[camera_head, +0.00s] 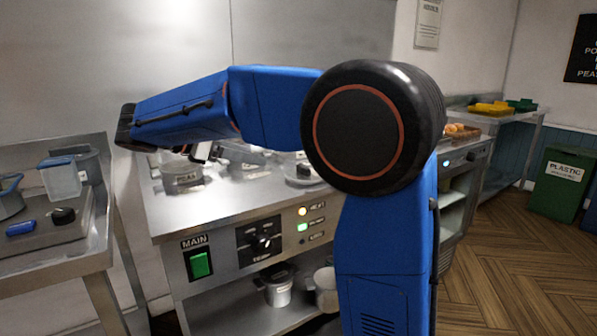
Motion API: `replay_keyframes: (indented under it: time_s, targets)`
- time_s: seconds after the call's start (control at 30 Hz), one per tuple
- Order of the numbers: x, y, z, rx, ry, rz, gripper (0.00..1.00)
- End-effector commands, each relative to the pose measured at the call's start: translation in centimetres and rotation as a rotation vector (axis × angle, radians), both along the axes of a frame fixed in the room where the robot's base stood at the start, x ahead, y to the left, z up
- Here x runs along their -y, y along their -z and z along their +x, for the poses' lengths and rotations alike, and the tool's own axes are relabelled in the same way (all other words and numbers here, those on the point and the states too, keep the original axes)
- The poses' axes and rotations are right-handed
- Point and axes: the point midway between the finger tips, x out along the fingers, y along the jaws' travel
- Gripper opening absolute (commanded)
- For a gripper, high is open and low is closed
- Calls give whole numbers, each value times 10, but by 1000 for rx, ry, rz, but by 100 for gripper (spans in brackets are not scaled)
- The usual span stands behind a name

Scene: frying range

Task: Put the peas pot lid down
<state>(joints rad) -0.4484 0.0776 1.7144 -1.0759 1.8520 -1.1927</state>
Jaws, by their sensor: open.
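The peas pot (182,180) is a metal pot with a label that seems to read PEAS. It stands on the left part of the steel range top. My gripper (207,153) shows small below my blue arm, just above and right of this pot. It is open, and I see nothing held in it. My arm hides much of the area above the pot, so I cannot tell whether a lid is on it. A round metal piece with a dark knob (303,171) lies further right on the range top, partly behind my arm; I cannot tell whose lid it is.
The range front (262,238) has a green main switch, knobs and lights. A pot (277,290) stands on the shelf below. A side table (70,232) at left holds a clear container (61,178) and a blue item (20,228). Floor is clear at right, before a green bin (562,185).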

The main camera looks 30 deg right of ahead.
Motion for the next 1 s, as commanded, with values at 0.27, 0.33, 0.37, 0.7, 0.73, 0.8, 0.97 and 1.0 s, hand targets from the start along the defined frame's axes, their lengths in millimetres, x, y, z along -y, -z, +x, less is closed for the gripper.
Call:
replay_keyframes:
  time_s: [0.27, 0.33, 0.37, 0.7, 0.73, 0.8, 0.97, 1.0]
  targets:
    - [29, 11, 1, -3, 3, -3, 67]
    - [40, 16, 1, -2, 2, -2, 67]
    - [46, 18, 1, -2, 3, -3, 67]
    - [98, 40, 3, -3, 3, -2, 67]
    - [101, 42, 3, -2, 3, -2, 67]
    - [107, 44, 3, -2, 1, -2, 67]
    - [113, 47, 3, -1, 1, -2, 67]
    - [115, 47, 3, -1, 1, -2, 67]
